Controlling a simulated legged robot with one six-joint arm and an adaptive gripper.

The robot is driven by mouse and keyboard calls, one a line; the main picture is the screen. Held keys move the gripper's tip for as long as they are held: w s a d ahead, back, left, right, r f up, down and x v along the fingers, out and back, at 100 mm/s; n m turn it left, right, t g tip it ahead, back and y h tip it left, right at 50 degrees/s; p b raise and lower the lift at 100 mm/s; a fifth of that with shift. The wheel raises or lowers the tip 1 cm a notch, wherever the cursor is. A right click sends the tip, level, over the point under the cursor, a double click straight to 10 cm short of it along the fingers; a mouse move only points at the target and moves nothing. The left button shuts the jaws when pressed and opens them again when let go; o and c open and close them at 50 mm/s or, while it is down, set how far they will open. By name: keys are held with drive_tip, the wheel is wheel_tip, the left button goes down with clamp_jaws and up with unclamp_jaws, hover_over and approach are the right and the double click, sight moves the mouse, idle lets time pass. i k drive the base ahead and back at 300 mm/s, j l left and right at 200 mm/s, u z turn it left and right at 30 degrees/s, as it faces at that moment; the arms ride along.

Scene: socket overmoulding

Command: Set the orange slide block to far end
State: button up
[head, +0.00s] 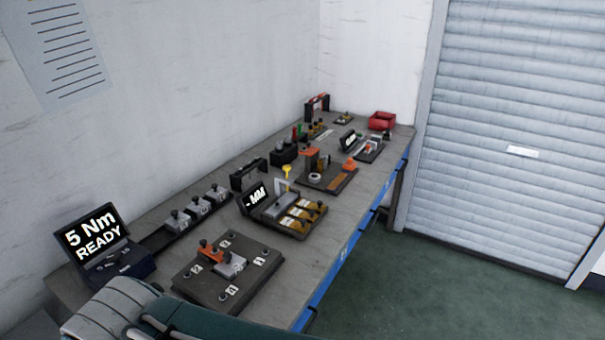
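Several orange parts show on the bench, and I cannot tell for sure which one is the slide block. One orange block (349,164) sits at the right end of a dark fixture plate (318,184) in the middle of the bench. An orange-topped part (312,158) stands at the back of that same plate. Small orange pieces (209,250) sit beside a grey block on the nearest dark plate (190,278). Slide tracks and their ends are too small to make out. My gripper is not in view; grey and teal parts at the lower left seem to be mine.
The long grey bench (345,222) runs along the wall. A display reading "5 Nm READY" (92,236) stands at its near left. A gauge box (257,196), a row of grey blocks (200,206) and a red bin (381,121) share it. Green floor (430,285) lies clear to the right.

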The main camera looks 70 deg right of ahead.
sight(349, 165)
drive_tip(key=k+l+z, duration=0.5)
drive_tip(key=l+z, duration=0.45)
drive_tip(key=z, duration=0.2)
drive_tip(key=i+z, duration=0.1)
drive_tip(key=z, duration=0.25)
drive_tip(key=i+j+z, duration=0.1)
drive_tip(key=z, duration=0.25)
drive_tip(key=k+j+z, duration=0.1)
drive_tip(key=j+z, duration=0.15)
drive_tip(key=k+j+z, duration=0.25)
drive_tip(key=i+j, duration=0.05)
drive_tip(key=i, duration=0.05)
